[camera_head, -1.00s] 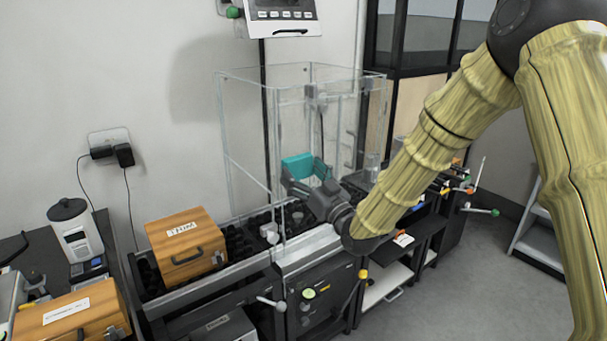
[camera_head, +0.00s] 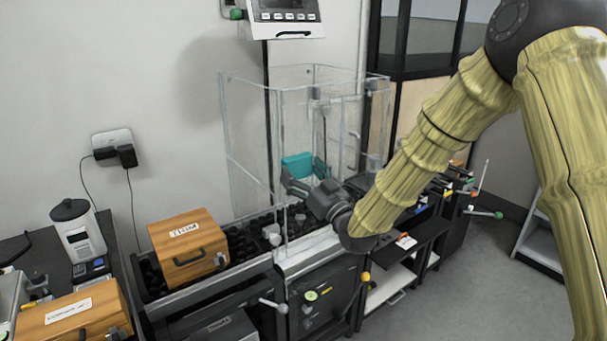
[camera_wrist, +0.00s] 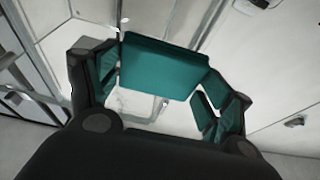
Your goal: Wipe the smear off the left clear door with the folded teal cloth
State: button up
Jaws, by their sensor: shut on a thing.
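The folded teal cloth (camera_head: 297,165) is held between the fingers of my gripper (camera_head: 305,176), at the front of the clear glass enclosure. The wrist view also shows the cloth (camera_wrist: 160,66) spanning between both fingers of my gripper (camera_wrist: 160,95). The left clear door (camera_head: 250,140) is a tall transparent panel of the enclosure, left of the cloth. I cannot tell whether the cloth touches a panel. A pale whitish patch (camera_wrist: 130,101) shows below the cloth in the wrist view; I cannot tell whether it is the smear.
A wooden box (camera_head: 188,248) with a label stands left of the enclosure, and another wooden box (camera_head: 75,315) is nearer at lower left. A display unit (camera_head: 285,15) hangs above. A lever handle (camera_head: 273,306) sticks out below. Open floor lies at right.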

aim_at(312, 166)
jog(key=shift+w+a, duration=0.15)
jog(key=shift+w+d+b, duration=0.2)
jog(key=shift+w+d, duration=0.35)
jog(key=shift+d, duration=0.3)
jog(key=shift+w+d+b, duration=0.15)
jog(key=shift+w+d, duration=0.35)
jog(key=shift+d, duration=0.3)
jog(key=shift+w, duration=0.1)
jog(key=shift+a, duration=0.1)
jog(key=shift+s+a+r+b, duration=0.1)
jog(key=shift+s+a+b, duration=0.1)
jog(key=shift+s+a, duration=0.25)
jog(key=shift+s+a+f+b, duration=0.15)
jog(key=shift+s+a, duration=0.15)
jog(key=shift+a, duration=0.4)
jog(key=shift+s+a+r+b, duration=0.2)
jog(key=shift+s+a, duration=0.15)
jog(key=shift+a, duration=0.2)
jog(key=shift+c, duration=0.3)
jog(key=shift+d, duration=0.1)
